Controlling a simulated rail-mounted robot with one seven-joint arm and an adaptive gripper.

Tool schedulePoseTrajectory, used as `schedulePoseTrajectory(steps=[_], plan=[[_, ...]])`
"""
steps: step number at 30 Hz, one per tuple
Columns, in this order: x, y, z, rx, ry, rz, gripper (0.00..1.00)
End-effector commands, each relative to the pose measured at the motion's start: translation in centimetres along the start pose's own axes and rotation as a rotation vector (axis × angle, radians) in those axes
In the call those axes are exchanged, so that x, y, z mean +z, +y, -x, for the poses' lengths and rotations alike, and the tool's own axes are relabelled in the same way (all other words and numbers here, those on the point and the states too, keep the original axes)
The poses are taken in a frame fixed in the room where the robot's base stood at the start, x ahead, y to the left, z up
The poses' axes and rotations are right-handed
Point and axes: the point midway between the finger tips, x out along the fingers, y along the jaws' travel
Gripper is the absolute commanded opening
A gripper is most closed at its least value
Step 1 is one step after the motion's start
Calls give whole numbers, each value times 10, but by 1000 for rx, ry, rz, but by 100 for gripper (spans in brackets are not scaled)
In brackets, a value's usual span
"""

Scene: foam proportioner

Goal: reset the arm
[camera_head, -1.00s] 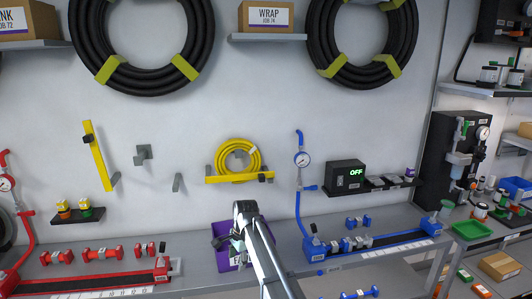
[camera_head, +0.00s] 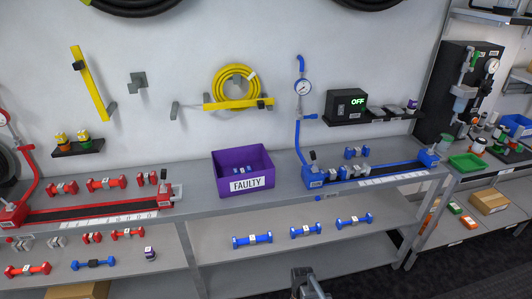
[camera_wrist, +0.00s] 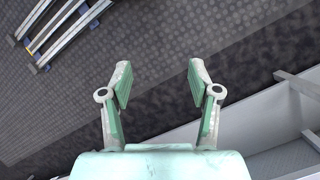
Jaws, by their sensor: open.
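My gripper (camera_wrist: 158,85) is open and empty in the wrist view, its two green-padded fingers spread apart over dark patterned floor. In the head view only a small grey part of my arm shows at the bottom edge, below the shelves, and the fingertips cannot be made out there. It is apart from everything on the bench.
Blue fittings (camera_head: 305,231) lie on the lower shelf. A shelf edge (camera_wrist: 250,125) is near my gripper at right; open floor lies ahead.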

Motion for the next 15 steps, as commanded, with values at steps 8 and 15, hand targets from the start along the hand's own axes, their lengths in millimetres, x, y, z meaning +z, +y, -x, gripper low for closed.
schedulePoseTrajectory(steps=[8,15], plan=[[95,73,-88,44,-134,188,62],[146,103,-120,49,-205,298,62]])
